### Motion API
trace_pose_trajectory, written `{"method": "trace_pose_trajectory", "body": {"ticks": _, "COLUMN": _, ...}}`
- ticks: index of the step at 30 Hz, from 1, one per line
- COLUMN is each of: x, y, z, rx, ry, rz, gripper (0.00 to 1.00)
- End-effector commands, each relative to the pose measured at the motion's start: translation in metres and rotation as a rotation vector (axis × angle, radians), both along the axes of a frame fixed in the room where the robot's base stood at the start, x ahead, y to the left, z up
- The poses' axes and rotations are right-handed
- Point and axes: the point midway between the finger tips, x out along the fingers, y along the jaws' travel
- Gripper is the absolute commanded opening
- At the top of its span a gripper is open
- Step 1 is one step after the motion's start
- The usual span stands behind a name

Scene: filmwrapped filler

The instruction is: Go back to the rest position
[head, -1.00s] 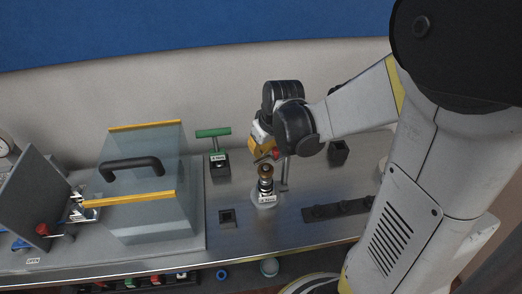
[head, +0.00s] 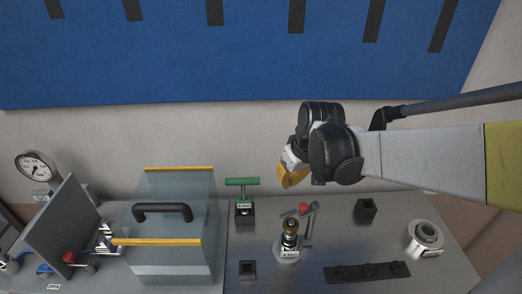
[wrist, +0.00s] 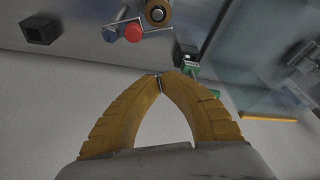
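My gripper (head: 291,178) has yellow fingers and is in the air above the metal bench, behind and above the brass-topped fitting (head: 290,228). In the wrist view its two fingertips (wrist: 160,80) meet, with nothing seen between them. My arm reaches in from the right, roughly level. The red-knobbed lever (head: 304,208) stands behind the fitting, below my gripper and apart from it. The knob also shows at the top of the wrist view (wrist: 133,33).
A clear box (head: 170,258) with a black handle stands at left, with a green T-handle (head: 243,183) beside it. Black square sockets (head: 367,208) (head: 247,269), a black strip (head: 366,273) and a pale round part (head: 425,236) are on the bench. A blue panel (head: 240,60) covers the wall behind.

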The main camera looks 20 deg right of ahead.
Motion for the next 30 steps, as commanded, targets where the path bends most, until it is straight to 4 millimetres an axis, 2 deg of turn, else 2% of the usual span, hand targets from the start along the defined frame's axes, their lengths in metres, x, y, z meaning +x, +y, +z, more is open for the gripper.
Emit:
{"method": "trace_pose_trajectory", "body": {"ticks": 8, "x": -0.005, "y": 0.004, "z": -0.002, "rx": -0.002, "ry": -0.009, "rz": -0.005, "gripper": 0.0}}
{"method": "trace_pose_trajectory", "body": {"ticks": 11, "x": -0.021, "y": 0.012, "z": -0.005, "rx": -0.007, "ry": -0.038, "rz": -0.022, "gripper": 0.0}}
{"method": "trace_pose_trajectory", "body": {"ticks": 14, "x": -0.045, "y": 0.025, "z": -0.012, "rx": -0.009, "ry": -0.086, "rz": -0.05, "gripper": 0.0}}
{"method": "trace_pose_trajectory", "body": {"ticks": 21, "x": -0.103, "y": 0.049, "z": -0.04, "rx": 0.002, "ry": -0.214, "rz": -0.113, "gripper": 0.0}}
{"method": "trace_pose_trajectory", "body": {"ticks": 25, "x": -0.12, "y": 0.055, "z": -0.052, "rx": 0.013, "ry": -0.259, "rz": -0.133, "gripper": 0.0}}
{"method": "trace_pose_trajectory", "body": {"ticks": 30, "x": -0.128, "y": 0.057, "z": -0.057, "rx": 0.02, "ry": -0.283, "rz": -0.144, "gripper": 0.0}}
